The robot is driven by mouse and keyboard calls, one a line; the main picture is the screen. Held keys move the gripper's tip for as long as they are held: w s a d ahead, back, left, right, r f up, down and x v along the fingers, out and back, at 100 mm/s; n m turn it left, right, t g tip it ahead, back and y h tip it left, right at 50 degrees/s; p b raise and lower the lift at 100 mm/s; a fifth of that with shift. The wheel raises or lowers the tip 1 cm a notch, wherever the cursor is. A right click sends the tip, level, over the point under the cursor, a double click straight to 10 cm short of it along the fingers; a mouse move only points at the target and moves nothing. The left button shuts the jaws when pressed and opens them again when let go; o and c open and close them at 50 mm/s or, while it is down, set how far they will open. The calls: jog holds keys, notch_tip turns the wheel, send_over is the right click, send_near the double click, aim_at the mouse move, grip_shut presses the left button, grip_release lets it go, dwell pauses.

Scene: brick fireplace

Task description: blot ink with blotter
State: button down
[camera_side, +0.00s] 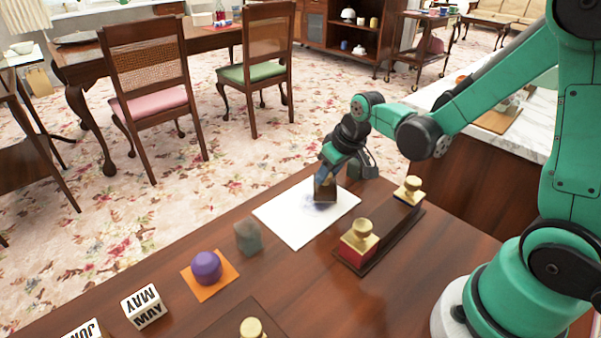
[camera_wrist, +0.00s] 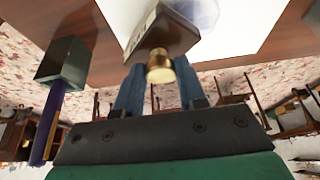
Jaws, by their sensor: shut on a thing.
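A white sheet of paper (camera_side: 283,219) lies on the wooden table, with a smudged blue ink patch (camera_side: 318,200) on it. The patch also shows pale blue in the wrist view (camera_wrist: 202,12). My gripper (camera_side: 327,170) points down over the paper's far part. It is shut on the brass knob (camera_wrist: 160,68) of the dark wooden blotter (camera_side: 325,189). In the wrist view the blotter (camera_wrist: 152,36) is tilted, with its body beside and partly over the ink patch. I cannot tell whether its underside touches the paper.
A dark tray (camera_side: 377,247) with two brass-knobbed stamps stands right of the paper. A grey-green block (camera_side: 247,236), a purple ball (camera_side: 206,267) on an orange mat and calendar cubes (camera_side: 144,306) lie left.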

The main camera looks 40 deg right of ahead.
aim_at(317, 192)
jog(key=shift+a+f, duration=0.3)
jog(key=shift+a, duration=0.2)
jog(key=shift+a+r, duration=0.15)
jog(key=shift+a, duration=2.9)
jog(key=shift+d, duration=3.95)
jog(key=shift+s, duration=0.1)
jog(key=shift+a, duration=3.95)
jog(key=d, duration=0.5)
jog(key=shift+d+f, duration=0.2)
jog(key=shift+d, duration=0.15)
jog(key=shift+d+r, duration=0.2)
jog(key=shift+d, duration=1)
notch_tip(317, 192, up, 8)
